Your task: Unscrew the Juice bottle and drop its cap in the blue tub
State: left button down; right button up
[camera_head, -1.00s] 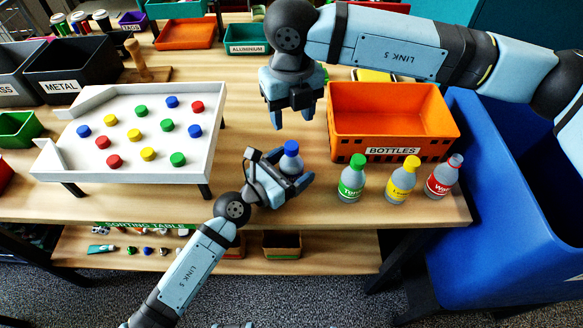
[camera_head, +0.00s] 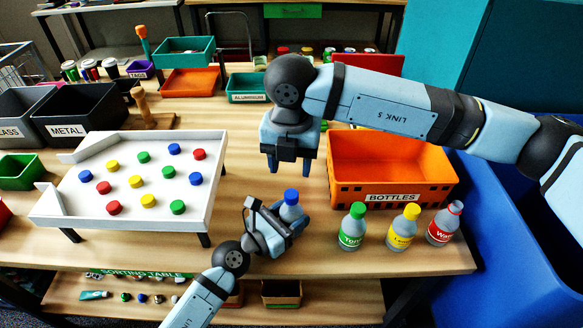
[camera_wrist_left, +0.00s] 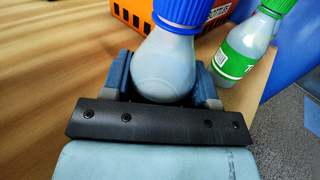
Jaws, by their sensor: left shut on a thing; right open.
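A grey bottle with a blue cap (camera_head: 291,197) is in my left gripper (camera_head: 288,224) above the table's front part. Its label is not readable, so I cannot confirm that it is the Juice bottle. In the left wrist view, the fingers are shut around the grey bottle body (camera_wrist_left: 163,68), with the blue cap (camera_wrist_left: 183,12) on top, clear of the fingers. My right gripper (camera_head: 287,165) is open and empty, pointing down behind and above the cap, apart from it in the picture. The large blue tub (camera_head: 490,235) stands right of the table; its inside is partly hidden.
Bottles with green (camera_head: 353,232), yellow (camera_head: 403,234) and red (camera_head: 444,228) caps stand at the front right. Behind them is the orange BOTTLES crate (camera_head: 392,180). A white tray (camera_head: 130,222) with coloured discs stands left. Bare wood lies between tray and crate.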

aim_at(291, 193)
jog(key=m, duration=0.7)
jog(key=shift+f, duration=4.05)
jog(key=shift+c, duration=0.5)
